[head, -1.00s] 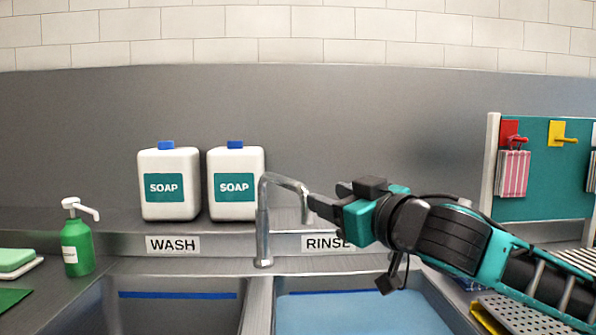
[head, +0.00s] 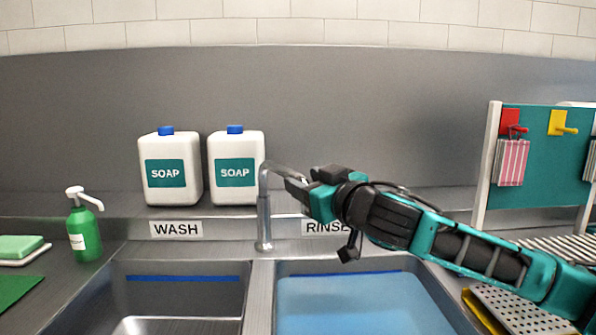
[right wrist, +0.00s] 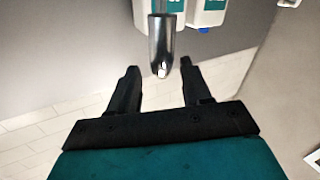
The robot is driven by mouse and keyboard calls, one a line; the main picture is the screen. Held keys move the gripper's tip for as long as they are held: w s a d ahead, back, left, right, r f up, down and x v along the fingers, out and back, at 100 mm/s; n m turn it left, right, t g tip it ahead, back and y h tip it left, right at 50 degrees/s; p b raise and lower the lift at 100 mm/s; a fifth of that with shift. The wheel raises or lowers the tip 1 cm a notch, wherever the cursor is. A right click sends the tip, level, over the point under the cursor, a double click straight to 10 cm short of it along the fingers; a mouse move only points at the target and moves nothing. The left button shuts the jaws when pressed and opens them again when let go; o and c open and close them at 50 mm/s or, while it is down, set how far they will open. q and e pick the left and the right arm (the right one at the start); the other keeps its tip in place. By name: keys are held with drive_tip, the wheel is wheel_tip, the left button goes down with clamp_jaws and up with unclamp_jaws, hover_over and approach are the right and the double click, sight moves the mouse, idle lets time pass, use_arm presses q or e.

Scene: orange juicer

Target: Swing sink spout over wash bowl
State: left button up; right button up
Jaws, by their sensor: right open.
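The metal sink spout (head: 264,212) stands upright between the two bowls. Its arm points right toward the rinse side, and its outlet is hidden behind my right gripper (head: 296,188). In the right wrist view the spout (right wrist: 165,40) comes between the two fingers of my right gripper (right wrist: 157,75), which are apart; I cannot tell whether either touches it. The wash bowl (head: 180,296) is on the left under the WASH label and shows no water. My left gripper is not in view.
The rinse bowl on the right holds blue water (head: 355,305). Two soap jugs (head: 172,175) (head: 236,172) stand on the ledge behind the spout. A green soap pump (head: 84,232) is at left. A teal hook board (head: 545,180) stands at right.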

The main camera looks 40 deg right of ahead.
drive_tip(key=shift+w+p, duration=0.35)
drive_tip(key=shift+w, duration=1.35)
clamp_jaws()
